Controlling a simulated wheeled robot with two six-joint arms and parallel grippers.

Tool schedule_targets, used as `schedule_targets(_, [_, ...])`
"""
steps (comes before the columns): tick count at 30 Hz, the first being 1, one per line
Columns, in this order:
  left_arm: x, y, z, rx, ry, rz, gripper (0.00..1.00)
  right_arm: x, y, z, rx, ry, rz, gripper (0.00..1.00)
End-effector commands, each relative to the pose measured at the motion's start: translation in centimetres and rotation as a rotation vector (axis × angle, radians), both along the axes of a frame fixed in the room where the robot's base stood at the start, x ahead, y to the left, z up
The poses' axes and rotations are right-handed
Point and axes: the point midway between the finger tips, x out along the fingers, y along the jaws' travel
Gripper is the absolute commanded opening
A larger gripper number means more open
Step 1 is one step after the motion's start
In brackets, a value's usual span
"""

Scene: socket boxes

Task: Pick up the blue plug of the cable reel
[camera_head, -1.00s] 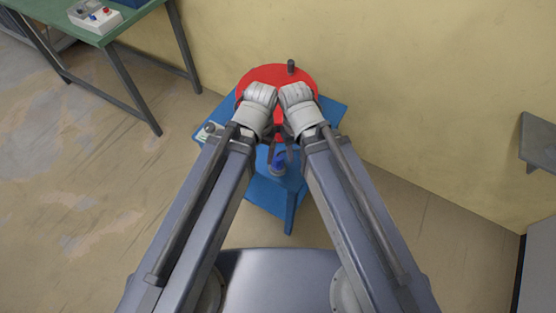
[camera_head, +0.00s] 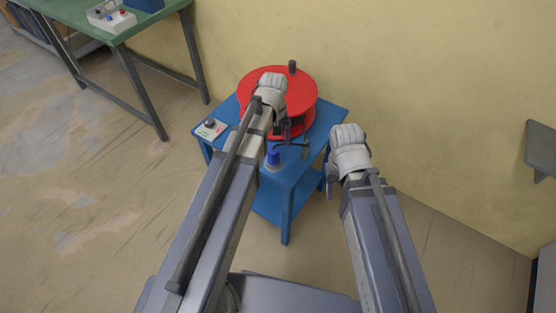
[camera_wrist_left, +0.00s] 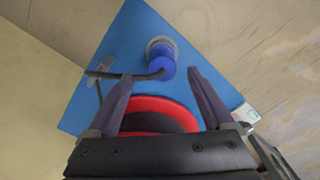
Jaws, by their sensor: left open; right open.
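The blue plug (camera_head: 273,158) stands on the near corner of the blue table, on a grey round base. In the left wrist view the plug (camera_wrist_left: 162,58) sits just ahead of the fingertips, roughly midway between them. A dark cable (camera_wrist_left: 122,75) runs from it to the left. My left gripper (camera_wrist_left: 161,76) is open and empty over the table. In the head view its fingers are mostly hidden by my wrist. The red cable reel (camera_head: 300,84) lies behind the plug. My right gripper (camera_head: 328,184) is open and empty, beside the table's right edge.
The blue table (camera_head: 326,127) has a lower shelf. A small white box (camera_head: 210,129) with a dark knob sits at its left corner. A green table (camera_head: 130,18) stands at the back left, a grey shelf (camera_head: 541,150) at the right wall. The floor left is clear.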

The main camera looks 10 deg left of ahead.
Motion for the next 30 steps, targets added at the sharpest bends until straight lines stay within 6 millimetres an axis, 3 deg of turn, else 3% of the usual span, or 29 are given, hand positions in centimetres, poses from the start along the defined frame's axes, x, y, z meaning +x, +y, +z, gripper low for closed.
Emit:
schedule_targets(6, [0.0, 0.0, -2.3, 0.000, 0.000, -0.002, 0.86, 0.0, 0.0, -2.3, 0.000, 0.000, 0.000, 0.50])
schedule_targets(17, [0.1, 0.1, -3.2, 0.000, 0.000, -0.003, 0.86, 0.0, 0.0, -3.2, 0.000, 0.000, 0.000, 0.50])
schedule_targets(27, [0.4, 0.5, -7.2, 0.000, 0.000, -0.003, 0.86, 0.0, 0.0, -7.2, 0.000, 0.000, 0.001, 0.50])
schedule_targets(30, [0.4, 0.5, -7.7, 0.000, 0.000, -0.003, 0.86, 0.0, 0.0, -7.6, 0.000, 0.000, 0.000, 0.50])
